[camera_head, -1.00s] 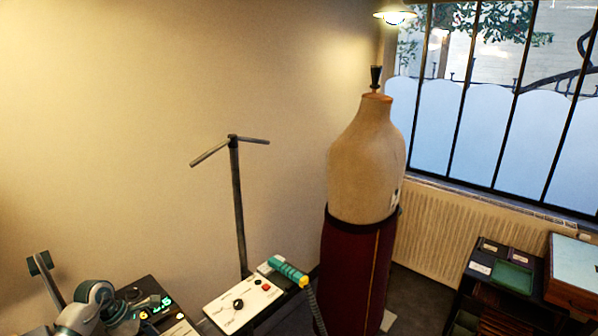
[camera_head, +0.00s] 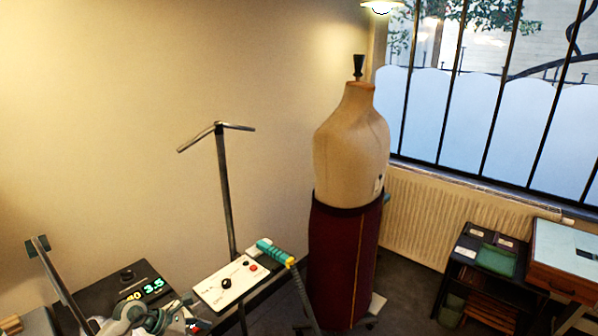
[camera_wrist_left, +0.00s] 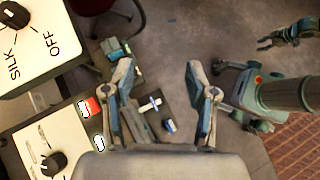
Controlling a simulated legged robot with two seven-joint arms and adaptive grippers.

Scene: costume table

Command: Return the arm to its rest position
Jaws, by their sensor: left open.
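My left gripper (camera_wrist_left: 158,66) is open in the left wrist view, its two fingers spread with nothing between them. Dark floor and blurred small parts show beyond the fingers. In the head view, part of my left arm (camera_head: 138,319) shows at the bottom left, in front of a dark unit with lit digits; its fingertips are hard to make out there. At the right of the left wrist view, a dark jaw-like part (camera_wrist_left: 285,34) shows near a grey-green cylindrical link, perhaps my right gripper; its state is unclear.
A white control box (camera_head: 228,286) with a black knob and a teal-handled tool (camera_head: 277,252) stands close to my left arm. A T-topped pole (camera_head: 223,180) rises behind it. A dress form (camera_head: 350,150) stands right of centre. A dark cabinet (camera_head: 487,270) stands at the right.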

